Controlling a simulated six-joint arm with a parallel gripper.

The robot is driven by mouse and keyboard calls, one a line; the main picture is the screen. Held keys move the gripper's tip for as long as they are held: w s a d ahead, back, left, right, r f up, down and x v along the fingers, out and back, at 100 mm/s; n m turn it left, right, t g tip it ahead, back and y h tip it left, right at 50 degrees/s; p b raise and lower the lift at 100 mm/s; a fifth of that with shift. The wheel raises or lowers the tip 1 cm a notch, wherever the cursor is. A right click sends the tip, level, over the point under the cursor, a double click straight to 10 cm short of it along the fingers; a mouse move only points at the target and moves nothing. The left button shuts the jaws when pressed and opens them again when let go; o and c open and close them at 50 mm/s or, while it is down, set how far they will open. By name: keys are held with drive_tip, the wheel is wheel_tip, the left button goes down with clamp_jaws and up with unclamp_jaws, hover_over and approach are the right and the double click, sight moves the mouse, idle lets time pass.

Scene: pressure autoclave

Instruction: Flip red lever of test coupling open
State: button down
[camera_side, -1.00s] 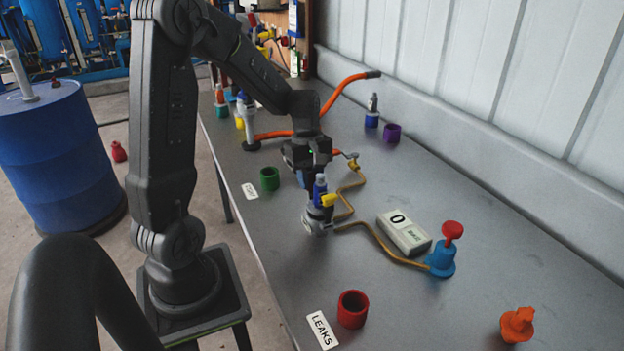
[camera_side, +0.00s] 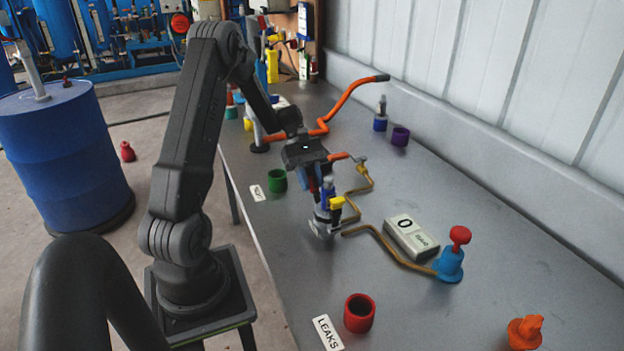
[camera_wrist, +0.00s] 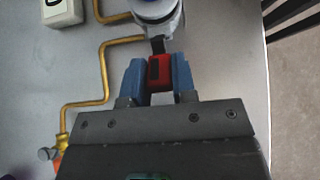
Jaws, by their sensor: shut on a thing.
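The test coupling (camera_side: 322,226) is a grey metal fitting near the table's left edge, with a blue and yellow top part. In the wrist view the coupling (camera_wrist: 157,12) shows at the top middle, cut off by the frame. Its red lever (camera_wrist: 160,70) lies between the two blue fingers of my gripper (camera_wrist: 158,76). A dark link joins the lever to the coupling. My gripper (camera_side: 314,182) is shut on the lever, tilted, at the back left of the coupling in the side view. The lever's exact angle is hard to tell.
A bent brass pipe (camera_side: 387,245) runs beside the coupling to a blue fitting with a red knob (camera_side: 449,265). A white box reading 0 (camera_side: 412,236) stands between. A green cup (camera_side: 277,180) and red cup (camera_side: 359,313) stand nearby. The table's front right is mostly clear.

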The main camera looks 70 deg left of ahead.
drive_tip(key=shift+f, duration=0.15)
idle(0.3)
drive_tip(key=c, duration=0.9)
unclamp_jaws()
drive_tip(key=shift+a, duration=0.1)
drive_tip(key=v, duration=1.3)
drive_tip(key=shift+a, duration=0.4)
